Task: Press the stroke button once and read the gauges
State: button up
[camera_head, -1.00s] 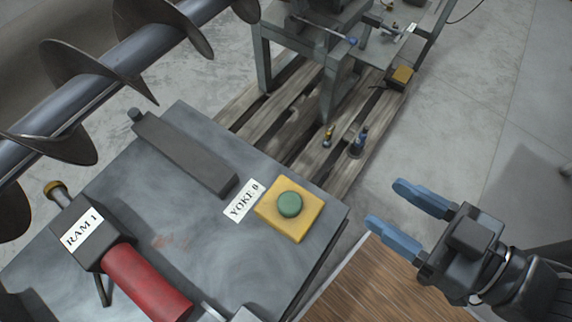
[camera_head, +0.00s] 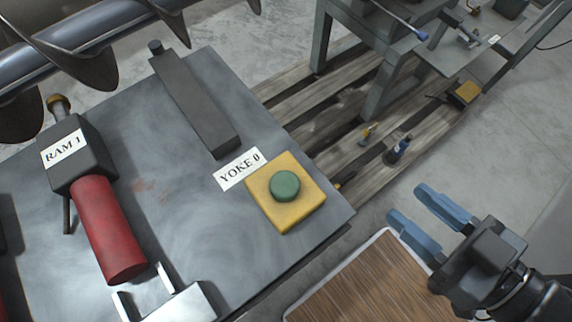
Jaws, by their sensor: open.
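A green round button (camera_head: 285,186) sits on a yellow square box (camera_head: 291,216) near the right edge of a grey metal table (camera_head: 190,205). A white label reading "YOKE 0" (camera_head: 240,169) lies just left of the box. My gripper (camera_head: 418,212) has blue fingers, spread apart with nothing between them. It is to the right of the table and apart from the button. No gauge with a readable dial shows in this view.
A red cylinder (camera_head: 108,230) with a block labelled "RAM 1" (camera_head: 64,148) is on the table's left. A dark bar (camera_head: 195,105) lies behind the button. An auger (camera_head: 70,65) crosses the upper left. A wooden board (camera_head: 350,285) is below my gripper, and a pallet (camera_head: 310,110) is behind.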

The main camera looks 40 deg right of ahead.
grip_shut()
dwell(1.3)
